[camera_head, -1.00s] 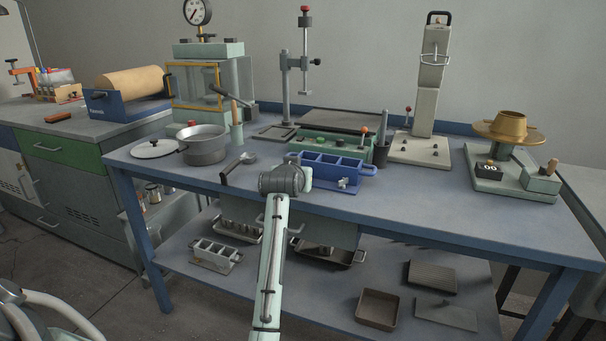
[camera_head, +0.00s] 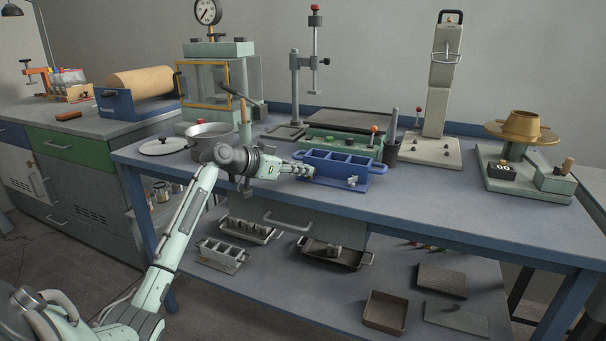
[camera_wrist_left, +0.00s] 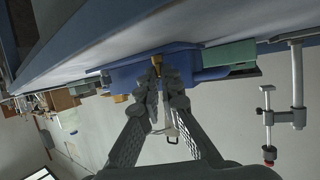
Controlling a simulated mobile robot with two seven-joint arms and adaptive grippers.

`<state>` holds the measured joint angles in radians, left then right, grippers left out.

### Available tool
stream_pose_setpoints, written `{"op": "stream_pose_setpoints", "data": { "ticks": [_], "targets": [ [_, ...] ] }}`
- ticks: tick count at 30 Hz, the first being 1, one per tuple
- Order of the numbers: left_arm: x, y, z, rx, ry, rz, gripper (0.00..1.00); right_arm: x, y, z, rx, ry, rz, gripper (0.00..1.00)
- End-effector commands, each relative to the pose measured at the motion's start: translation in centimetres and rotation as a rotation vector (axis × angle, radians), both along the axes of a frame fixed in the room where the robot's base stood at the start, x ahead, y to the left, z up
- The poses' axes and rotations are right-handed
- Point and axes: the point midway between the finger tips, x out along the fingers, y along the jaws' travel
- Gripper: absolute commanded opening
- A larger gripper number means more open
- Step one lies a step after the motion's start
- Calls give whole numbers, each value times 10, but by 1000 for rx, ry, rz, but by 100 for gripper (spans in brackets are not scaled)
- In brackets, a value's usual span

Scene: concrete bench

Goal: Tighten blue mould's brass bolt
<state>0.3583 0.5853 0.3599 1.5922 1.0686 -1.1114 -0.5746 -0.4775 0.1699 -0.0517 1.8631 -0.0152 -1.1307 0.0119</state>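The blue mould (camera_head: 340,171), a long open box with several compartments, stands near the bench's front edge. A silver wing-like screw (camera_head: 352,181) shows on its front in the head view. My left gripper (camera_head: 301,169) is at the mould's left end, pointing right. In the left wrist view, which is upside down, the brass bolt (camera_wrist_left: 157,63) shows against the blue mould (camera_wrist_left: 127,75), right at the close-set fingertips of my left gripper (camera_wrist_left: 160,79). I cannot tell whether both fingers touch it. The head view hides the bolt. My right gripper is not in view.
The bench front right of the mould is clear.

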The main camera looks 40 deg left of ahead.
Motion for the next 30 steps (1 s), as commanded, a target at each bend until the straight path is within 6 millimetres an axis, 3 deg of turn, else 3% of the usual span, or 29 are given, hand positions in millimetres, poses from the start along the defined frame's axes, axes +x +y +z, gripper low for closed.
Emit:
{"op": "stream_pose_setpoints", "data": {
  "ticks": [17, 20, 30],
  "targets": [
    [0, 0, -2, -1, 5, -37, 0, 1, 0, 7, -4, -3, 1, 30],
    [0, 0, -2, -1, 5, -37, 13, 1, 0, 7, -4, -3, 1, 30],
    [-2, 1, 0, -1, 2, -34, 13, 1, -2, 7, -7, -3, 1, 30]
  ]
}}
